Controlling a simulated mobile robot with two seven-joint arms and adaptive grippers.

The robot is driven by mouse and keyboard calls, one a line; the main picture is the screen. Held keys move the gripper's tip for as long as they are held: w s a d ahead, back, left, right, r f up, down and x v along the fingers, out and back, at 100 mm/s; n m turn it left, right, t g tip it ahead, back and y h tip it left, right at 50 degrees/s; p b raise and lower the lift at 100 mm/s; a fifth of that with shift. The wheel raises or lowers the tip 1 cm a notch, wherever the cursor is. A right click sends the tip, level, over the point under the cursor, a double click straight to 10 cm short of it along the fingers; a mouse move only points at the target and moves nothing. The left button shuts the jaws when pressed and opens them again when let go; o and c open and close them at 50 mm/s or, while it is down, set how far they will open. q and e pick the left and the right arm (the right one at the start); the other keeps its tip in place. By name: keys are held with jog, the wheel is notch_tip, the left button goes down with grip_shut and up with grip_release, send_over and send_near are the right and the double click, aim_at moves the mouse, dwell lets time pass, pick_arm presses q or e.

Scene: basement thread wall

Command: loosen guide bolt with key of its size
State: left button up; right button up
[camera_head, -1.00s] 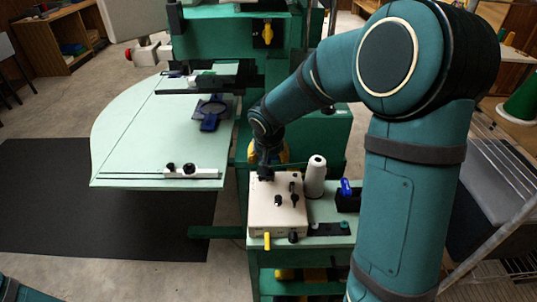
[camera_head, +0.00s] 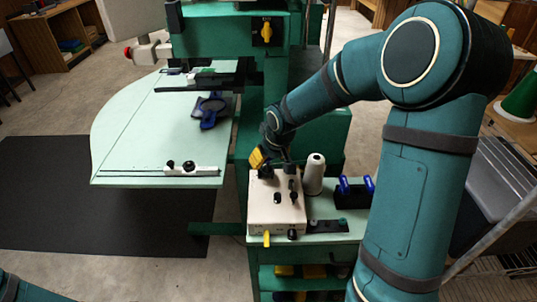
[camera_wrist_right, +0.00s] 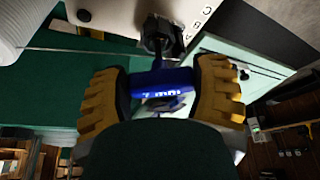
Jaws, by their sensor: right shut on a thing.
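My right gripper (camera_head: 258,158), with yellow fingers, is at the far left corner of a white box (camera_head: 278,207) on the green cart. In the right wrist view, my right gripper (camera_wrist_right: 160,90) is shut on the blue handle (camera_wrist_right: 162,82) of a key. Its shaft points toward a black fitting (camera_wrist_right: 158,36) on the box, beside printed letters. I cannot tell whether the tip is seated. A white guide block (camera_head: 190,170) with dark knobs sits on the pale green table's front rail. I cannot tell which bolt is the guide bolt. My left gripper is out of view.
A black holder (camera_head: 352,198) with blue handles and a white cone (camera_head: 314,174) stand right of the box. A dark blue hoop-like part (camera_head: 208,108) lies on the pale green table (camera_head: 130,135). The table's middle is mostly clear.

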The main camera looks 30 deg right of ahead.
jog(key=n+y, duration=0.1)
jog(key=n, duration=0.2)
jog(key=shift+d, duration=0.15)
jog(key=n+y, duration=0.1)
jog(key=n, duration=0.2)
jog(key=shift+g, duration=0.3)
jog(key=n+y, duration=0.1)
jog(key=n, duration=0.2)
jog(key=shift+w+d+g, duration=0.1)
jog(key=shift+g, duration=0.2)
jog(key=n, duration=0.2)
jog(key=shift+r+n+g+y+p, duration=0.1)
jog(key=shift+n+g+y+p, duration=0.2)
jog(key=shift+g, duration=0.1)
jog(key=n+g+p, duration=0.1)
jog(key=n, duration=0.2)
jog(key=shift+w+y, duration=0.15)
jog(key=shift+y, duration=0.15)
jog(key=o, duration=1.4)
jog(key=v, duration=1.2)
